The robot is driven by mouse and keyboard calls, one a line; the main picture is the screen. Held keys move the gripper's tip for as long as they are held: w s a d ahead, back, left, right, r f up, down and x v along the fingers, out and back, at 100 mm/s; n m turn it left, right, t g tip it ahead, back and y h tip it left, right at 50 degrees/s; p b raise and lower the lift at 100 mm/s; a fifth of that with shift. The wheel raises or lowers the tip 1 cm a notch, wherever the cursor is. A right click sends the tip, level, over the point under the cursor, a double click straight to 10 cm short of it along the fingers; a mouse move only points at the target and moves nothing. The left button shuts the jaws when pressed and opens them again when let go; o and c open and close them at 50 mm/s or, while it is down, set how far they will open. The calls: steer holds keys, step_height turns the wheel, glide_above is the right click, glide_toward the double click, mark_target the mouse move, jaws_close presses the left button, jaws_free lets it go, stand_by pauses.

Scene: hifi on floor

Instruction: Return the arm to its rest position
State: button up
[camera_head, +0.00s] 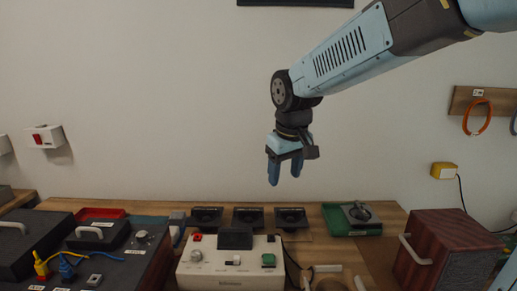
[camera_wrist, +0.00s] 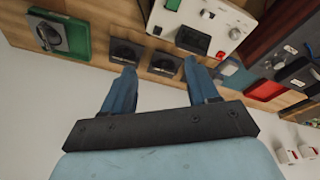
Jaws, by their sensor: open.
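My gripper (camera_head: 286,172) hangs from my raised arm in front of the wall, in the upper middle of the head view. Its blue fingers point down, are apart and hold nothing. In the wrist view my gripper (camera_wrist: 162,88) also shows open, with free space between the fingertips. The gripper appears above the bench, and I see no contact with anything. The arm reaches in from the upper right of the head view, bent at its dark joint.
A wooden bench (camera_head: 340,249) carries a white control box (camera_head: 212,274), several black holders (camera_head: 247,217), a green tray (camera_head: 338,222) and a brown wooden box (camera_head: 452,247). Dark cases stand at left. An orange ring (camera_head: 477,118) hangs on the right wall. The wall area around the gripper is clear.

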steer(key=s+d+r+m+t, duration=0.1)
steer(key=s+d+m, duration=0.5)
steer(key=s+d, duration=1)
steer(key=shift+d+r+t+h, duration=0.35)
steer(key=shift+d+t, duration=0.2)
steer(key=shift+t, duration=0.35)
